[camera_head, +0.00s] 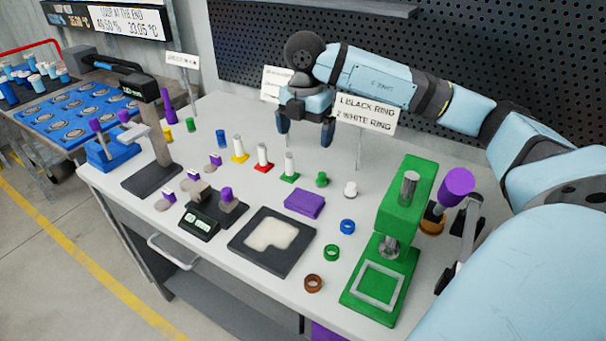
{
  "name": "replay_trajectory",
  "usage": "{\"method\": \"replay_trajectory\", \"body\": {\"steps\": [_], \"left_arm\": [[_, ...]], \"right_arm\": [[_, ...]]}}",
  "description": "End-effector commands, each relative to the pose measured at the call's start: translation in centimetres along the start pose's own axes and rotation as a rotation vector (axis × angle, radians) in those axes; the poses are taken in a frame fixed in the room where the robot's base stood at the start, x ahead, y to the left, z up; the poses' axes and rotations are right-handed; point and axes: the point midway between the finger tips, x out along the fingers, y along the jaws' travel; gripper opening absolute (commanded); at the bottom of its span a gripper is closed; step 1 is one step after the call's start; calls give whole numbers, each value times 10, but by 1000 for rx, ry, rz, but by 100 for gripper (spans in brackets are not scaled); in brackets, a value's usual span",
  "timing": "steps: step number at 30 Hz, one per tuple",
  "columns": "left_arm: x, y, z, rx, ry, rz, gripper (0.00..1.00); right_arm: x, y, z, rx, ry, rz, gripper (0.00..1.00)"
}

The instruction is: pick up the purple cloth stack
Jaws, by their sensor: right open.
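The purple cloth stack (304,203) lies flat on the grey-white workbench (215,118), near its middle, just behind the black tray. It looks like a low folded rectangular pile. My right gripper (305,130) hangs above the back of the bench, fingers down and spread apart, with nothing between them. It is behind the cloth stack in the picture and clear of it. My left gripper does not show.
A black tray with a pale sheet (241,257) lies in front of the stack. A green press (408,205) stands to its right.

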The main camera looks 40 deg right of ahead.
Motion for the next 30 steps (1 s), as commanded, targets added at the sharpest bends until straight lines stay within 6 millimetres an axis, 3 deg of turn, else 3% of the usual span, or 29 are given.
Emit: {"method": "replay_trajectory", "body": {"steps": [1, 3, 11, 21, 30], "left_arm": [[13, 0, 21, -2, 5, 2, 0], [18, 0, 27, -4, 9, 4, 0], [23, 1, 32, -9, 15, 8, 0], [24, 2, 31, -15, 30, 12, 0], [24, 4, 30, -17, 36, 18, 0]], "right_arm": [[30, 0, 0, 0, -1, 2, 100], [43, 0, 0, 0, -1, 2, 100], [67, 0, 0, 0, -1, 0, 100], [128, 0, 0, 1, 0, -1, 100], [148, 0, -2, 0, 0, 1, 100]]}}
